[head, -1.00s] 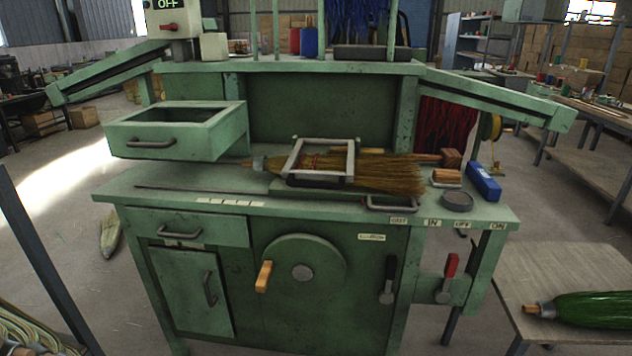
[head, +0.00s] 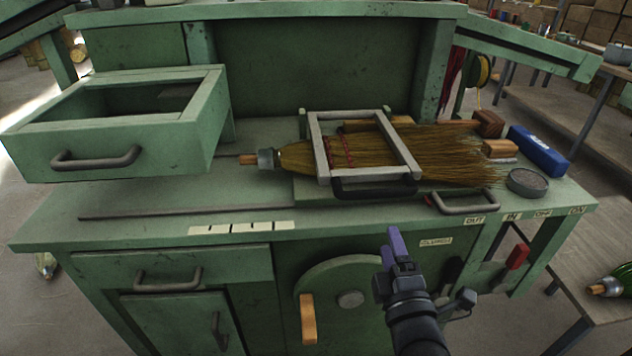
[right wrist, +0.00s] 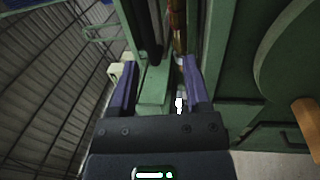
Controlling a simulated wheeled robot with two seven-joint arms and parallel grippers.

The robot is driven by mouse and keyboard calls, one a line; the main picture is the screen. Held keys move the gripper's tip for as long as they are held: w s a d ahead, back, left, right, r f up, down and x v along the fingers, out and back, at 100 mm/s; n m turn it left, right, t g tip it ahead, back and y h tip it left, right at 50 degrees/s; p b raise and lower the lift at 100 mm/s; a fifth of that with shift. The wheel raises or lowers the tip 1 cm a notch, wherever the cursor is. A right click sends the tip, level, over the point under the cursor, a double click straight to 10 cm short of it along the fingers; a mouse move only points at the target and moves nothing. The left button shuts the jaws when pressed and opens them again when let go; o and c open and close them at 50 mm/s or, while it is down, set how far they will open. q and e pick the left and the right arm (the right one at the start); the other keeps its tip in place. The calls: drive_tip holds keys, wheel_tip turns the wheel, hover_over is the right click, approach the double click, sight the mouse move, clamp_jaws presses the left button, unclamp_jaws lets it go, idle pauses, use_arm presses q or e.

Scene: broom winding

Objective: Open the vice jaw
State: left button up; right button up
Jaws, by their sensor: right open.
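A broom with straw bristles (head: 452,158) lies on the green bench. The vice is a grey rectangular frame (head: 318,150) with a black bar at its front; it lies across the broom. My right gripper (head: 393,245) is in front of the bench, below the front edge of its top, apart from the vice. It is empty, and its two purple fingers stand apart in the right wrist view (right wrist: 160,88). A red-handled lever (head: 517,257) is at the bench's right front. My left gripper is not in view.
An open drawer box (head: 115,148) stands above the bench top at left. A wheel with an orange handle (head: 308,318) is on the bench front. A blue box (head: 539,150) and a round dark tin (head: 527,182) sit at right. OUT, IN, OFF and ON labels line the front edge.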

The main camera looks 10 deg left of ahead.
sight(378, 189)
drive_tip(key=shift+t, duration=0.3)
drive_tip(key=b+x, duration=0.1)
drive_tip(key=x, duration=0.2)
drive_tip(key=r+b+x, duration=0.1)
drive_tip(key=x, duration=0.2)
drive_tip(key=b+x, duration=0.1)
drive_tip(key=x, duration=0.3)
drive_tip(key=shift+a+r+b, duration=0.15)
drive_tip(key=shift+r+b, duration=0.05)
drive_tip(key=shift+b, duration=0.15)
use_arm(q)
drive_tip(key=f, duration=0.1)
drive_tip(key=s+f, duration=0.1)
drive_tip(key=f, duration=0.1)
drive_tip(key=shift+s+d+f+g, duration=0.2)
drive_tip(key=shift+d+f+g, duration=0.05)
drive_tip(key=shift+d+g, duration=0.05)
use_arm(e)
drive_tip(key=shift+c, duration=0.3)
drive_tip(key=c, duration=0.7)
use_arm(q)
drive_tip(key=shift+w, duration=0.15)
use_arm(e)
clamp_jaws()
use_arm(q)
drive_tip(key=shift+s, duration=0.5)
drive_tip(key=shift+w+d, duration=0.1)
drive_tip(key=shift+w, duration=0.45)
